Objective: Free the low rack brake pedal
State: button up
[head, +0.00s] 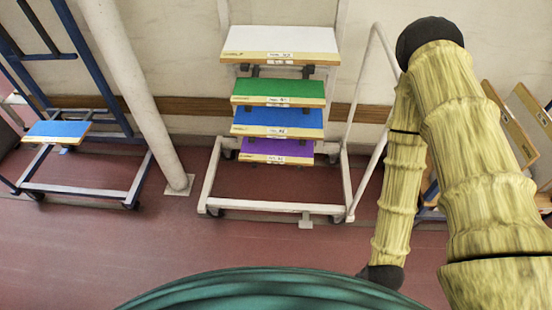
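A white wheeled rack (270,206) stands against the wall in the middle of the head view. A small pale tab (306,221), which looks like a brake pedal, sticks out at floor level below its front rail, right of the middle. I cannot tell whether it is pressed or raised. My yellow arm bends down on the right side, and its lower end is at the bottom, right of the rack. My gripper is not visible; the dark end of the arm is partly covered by the green rounded surface at the bottom.
The white rack carries white (268,38), green (278,91), blue (278,122) and purple (277,149) boards. A blue rack (85,189) with a blue board (56,132) stands left, beyond a slanted pole (135,90). More boards (510,130) stand right. Red floor (160,240) is clear in front.

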aim_at(305, 223)
jog(key=z, duration=1.15)
jog(key=k, duration=0.9)
jog(key=u, duration=1.05)
jog(key=i, duration=0.5)
jog(key=u, duration=0.05)
